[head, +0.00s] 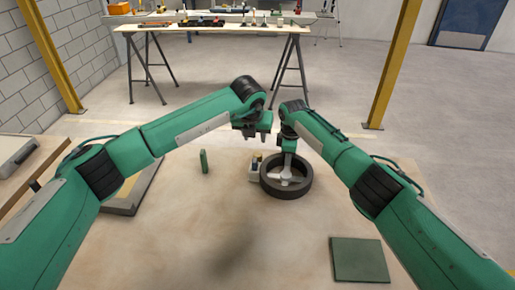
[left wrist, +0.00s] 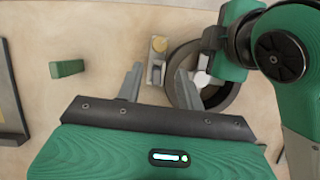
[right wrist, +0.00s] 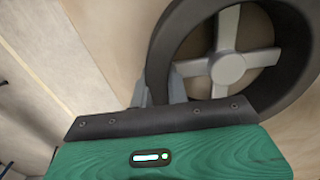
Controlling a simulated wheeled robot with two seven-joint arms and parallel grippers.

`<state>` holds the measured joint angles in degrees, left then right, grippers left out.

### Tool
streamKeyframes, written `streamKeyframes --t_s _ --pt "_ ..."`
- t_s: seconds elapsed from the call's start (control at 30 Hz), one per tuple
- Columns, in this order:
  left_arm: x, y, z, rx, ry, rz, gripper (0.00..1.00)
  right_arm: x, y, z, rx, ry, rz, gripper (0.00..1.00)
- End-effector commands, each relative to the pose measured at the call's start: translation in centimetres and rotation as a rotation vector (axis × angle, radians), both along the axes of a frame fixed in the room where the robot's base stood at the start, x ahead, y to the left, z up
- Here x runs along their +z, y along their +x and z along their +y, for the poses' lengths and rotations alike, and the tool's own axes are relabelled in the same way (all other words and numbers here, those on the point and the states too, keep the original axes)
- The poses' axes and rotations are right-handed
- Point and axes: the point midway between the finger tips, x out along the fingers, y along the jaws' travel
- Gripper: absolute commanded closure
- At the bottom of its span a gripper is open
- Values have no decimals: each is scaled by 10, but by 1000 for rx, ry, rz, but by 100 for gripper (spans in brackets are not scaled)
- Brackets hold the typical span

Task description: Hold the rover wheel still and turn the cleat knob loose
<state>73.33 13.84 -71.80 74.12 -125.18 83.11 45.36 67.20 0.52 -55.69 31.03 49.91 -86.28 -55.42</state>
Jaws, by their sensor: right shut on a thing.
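The rover wheel (head: 268,187), a black tyre with grey spokes, lies flat on the table; it fills the upper right of the right wrist view (right wrist: 292,85). My right gripper (right wrist: 158,88) is shut on the tyre's wall, one finger outside and one inside. A small pale block (head: 253,176) with a yellowish top piece stands beside the wheel's left side. That top piece, perhaps the cleat knob (left wrist: 159,43), lies beyond my left fingertips. My left gripper (left wrist: 157,80) is open and empty, above the table and apart from the block.
A small green block (head: 204,161) stands left of the wheel. A green square pad (head: 359,259) lies at front right. A grey-framed tray (head: 122,210) lies at left, a case (head: 14,160) beyond it. The table's front middle is clear.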

Motion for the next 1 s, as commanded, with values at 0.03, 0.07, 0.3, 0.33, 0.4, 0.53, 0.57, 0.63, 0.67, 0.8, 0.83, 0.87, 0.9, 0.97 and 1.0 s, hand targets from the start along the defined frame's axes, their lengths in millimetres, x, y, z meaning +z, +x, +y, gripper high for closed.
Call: streamKeyframes --t_s 0.03,0.07,0.3,0.33,0.4,0.53,0.57,0.63,0.67,0.8,0.83,0.87,0.9,0.97,1.0 --pt "0 1 3 -42 -3 -1 62 0 0 0 0 1 0 100" --pt "0 1 5 -67 -1 -2 62 0 0 0 0 1 -1 100" --pt "-3 3 8 -182 -3 -9 62 0 0 0 0 1 0 100" --pt "-6 4 8 -184 -3 -9 62 0 0 0 0 1 -1 100" --pt "-14 7 6 -185 -4 -8 62 0 0 0 0 1 0 100" --pt "-37 16 3 -183 -2 -7 62 1 0 0 0 1 -1 100" --pt "-43 18 2 -183 -2 -7 62 1 0 0 0 1 0 100" --pt "-57 23 0 -182 -3 -6 62 1 0 0 0 1 -1 100" --pt "-63 25 -1 -182 -4 -6 62 1 0 0 0 1 -1 100" --pt "-86 35 -4 -182 -3 -8 62 1 0 0 0 1 -1 100" --pt "-90 36 -5 -182 -3 -8 62 1 0 0 0 1 -1 100" --pt "-93 38 -6 -181 -3 -7 62 1 0 0 0 1 -1 100" --pt "-97 40 -6 -182 -3 -9 62 1 0 0 0 1 -1 100" --pt "-102 42 -7 -182 -3 -9 62 1 0 0 0 1 -1 100" --pt "-104 42 -7 -183 -3 -9 62 1 0 0 0 1 -1 100"
